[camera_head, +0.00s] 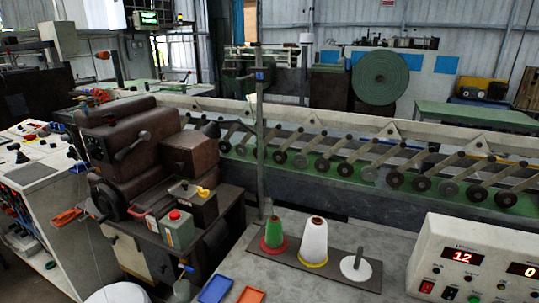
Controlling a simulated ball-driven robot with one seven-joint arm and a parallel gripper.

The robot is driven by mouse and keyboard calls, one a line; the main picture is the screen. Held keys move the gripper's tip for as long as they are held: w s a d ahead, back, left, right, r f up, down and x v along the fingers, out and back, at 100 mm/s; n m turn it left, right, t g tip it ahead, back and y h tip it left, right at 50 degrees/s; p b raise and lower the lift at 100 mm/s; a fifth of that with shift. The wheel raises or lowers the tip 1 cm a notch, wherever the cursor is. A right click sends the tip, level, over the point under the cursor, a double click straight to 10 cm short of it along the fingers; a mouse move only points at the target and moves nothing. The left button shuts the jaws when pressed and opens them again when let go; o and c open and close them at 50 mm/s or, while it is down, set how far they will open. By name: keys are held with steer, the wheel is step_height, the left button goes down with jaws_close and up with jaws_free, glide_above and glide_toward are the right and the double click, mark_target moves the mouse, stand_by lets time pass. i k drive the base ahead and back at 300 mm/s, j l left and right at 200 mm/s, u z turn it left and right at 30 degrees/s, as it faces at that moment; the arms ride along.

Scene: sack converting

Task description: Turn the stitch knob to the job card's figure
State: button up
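A white control box (480,262) stands at the right edge on the grey table and is cut off by the frame. Its left display (463,256) shows 12 in red, and a second display (523,270) shows 0. Below the displays are a red switch (427,287), a small dark control (449,293) and a green button (474,299). I cannot tell whether any of these is the stitch knob. I cannot make out a job card or its figure. My gripper is not in view.
A grey table (345,287) carries a green thread cone (273,233), a white cone (314,243), a blue tray (215,289) and an orange tray (250,295). A brown machine (120,135) stands left, beside a white console (40,215). A long conveyor (350,165) runs behind.

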mark_target(91, 149)
steer(key=u, duration=1)
